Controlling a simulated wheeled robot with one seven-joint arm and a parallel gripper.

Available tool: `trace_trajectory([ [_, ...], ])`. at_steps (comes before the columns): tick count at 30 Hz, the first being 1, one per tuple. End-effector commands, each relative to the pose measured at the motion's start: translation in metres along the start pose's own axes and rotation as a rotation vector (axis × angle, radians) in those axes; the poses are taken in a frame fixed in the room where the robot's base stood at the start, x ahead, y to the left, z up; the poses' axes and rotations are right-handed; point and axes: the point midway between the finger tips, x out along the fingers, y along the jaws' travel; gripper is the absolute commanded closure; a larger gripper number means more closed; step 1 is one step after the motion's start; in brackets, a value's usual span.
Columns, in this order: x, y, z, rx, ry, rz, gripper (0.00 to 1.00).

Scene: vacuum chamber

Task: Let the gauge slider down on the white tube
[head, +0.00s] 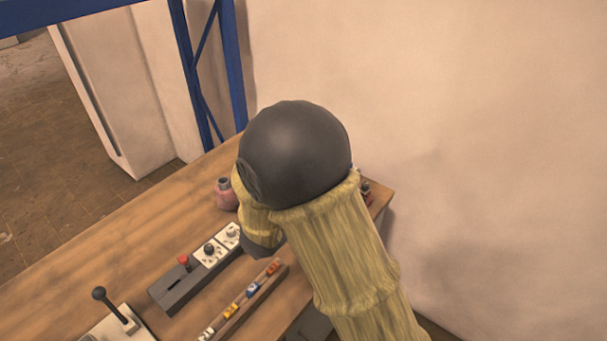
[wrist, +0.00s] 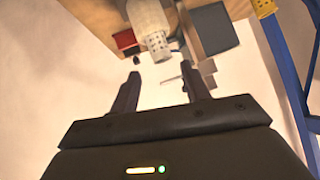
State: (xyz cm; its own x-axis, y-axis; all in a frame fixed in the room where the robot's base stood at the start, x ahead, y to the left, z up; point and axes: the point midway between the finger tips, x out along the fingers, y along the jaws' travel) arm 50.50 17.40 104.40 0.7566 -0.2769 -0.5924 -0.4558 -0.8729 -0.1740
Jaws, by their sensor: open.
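In the wrist view a whitish tube (wrist: 147,14) comes in from the top edge. It has a paler, speckled end part (wrist: 157,45); I cannot tell whether this is the gauge slider. My gripper (wrist: 163,80) is open, its two dark fingers apart below the tube's end in the picture. Nothing clear is held between them, though a thin pale piece shows near the right fingertip. In the head view my arm's dark joint and yellowish links hide the gripper, the tube and the slider.
A wooden bench (head: 130,238) bears a pink jar (head: 226,194), a control box with a red knob (head: 184,261), a lever (head: 112,305) and a rail of small coloured cars (head: 253,289). A blue frame (head: 235,75) stands behind. A red box (wrist: 124,39) and grey block (wrist: 214,29) flank the tube.

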Motion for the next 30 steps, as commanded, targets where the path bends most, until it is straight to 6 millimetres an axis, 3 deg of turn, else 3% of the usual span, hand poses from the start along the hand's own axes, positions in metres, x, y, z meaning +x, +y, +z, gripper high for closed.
trace_trajectory([
  [5, 0.011, 0.019, -0.007, -0.036, -0.154, -0.107, 0.53],
  [11, 0.002, 0.067, -0.006, -0.155, -0.361, -0.21, 0.53],
  [22, -0.048, 0.207, 0.019, -0.457, -0.676, -0.152, 0.53],
  [25, -0.056, 0.225, 0.022, -0.496, -0.711, -0.126, 0.53],
  [30, -0.059, 0.229, 0.022, -0.508, -0.723, -0.119, 0.53],
])
